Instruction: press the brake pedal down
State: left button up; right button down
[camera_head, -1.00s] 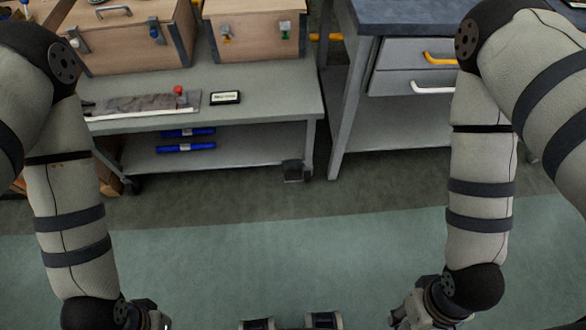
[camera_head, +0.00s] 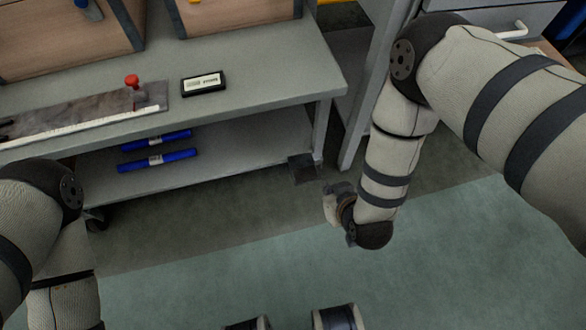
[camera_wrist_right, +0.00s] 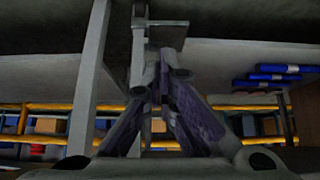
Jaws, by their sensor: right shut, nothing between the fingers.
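The brake pedal (camera_head: 304,168) is a small dark grey plate low at the right front leg of the grey cart (camera_head: 258,107). In the right wrist view the pedal (camera_wrist_right: 168,36) is a flat plate just beyond the fingertips. My right gripper (camera_head: 331,206) is low over the floor, in front of the pedal and slightly right of it. In the wrist view its fingers (camera_wrist_right: 166,78) are together and empty. I cannot tell whether they touch the pedal. My left arm enters at lower left, and its gripper is out of view.
The cart top holds a black-framed label (camera_head: 204,83), a red knob (camera_head: 132,81) and wooden boxes. Blue rolls (camera_head: 157,160) lie on its lower shelf. A drawer bench stands close to the right. Green floor (camera_head: 220,285) in front is clear.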

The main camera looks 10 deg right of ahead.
aim_at(305, 167)
pick_arm(q)
jog(key=shift+w+a+f+b, duration=0.1)
jog(key=shift+a+f+b, duration=0.25)
jog(key=shift+f, duration=0.25)
pick_arm(e)
jog(key=shift+t, duration=0.6)
jog(key=w, duration=0.2)
jog(key=w+a, duration=0.1)
jog(key=w, duration=0.1)
jog(key=shift+w+a, duration=0.1)
jog(key=shift+w, duration=0.05)
jog(key=shift+f, duration=0.15)
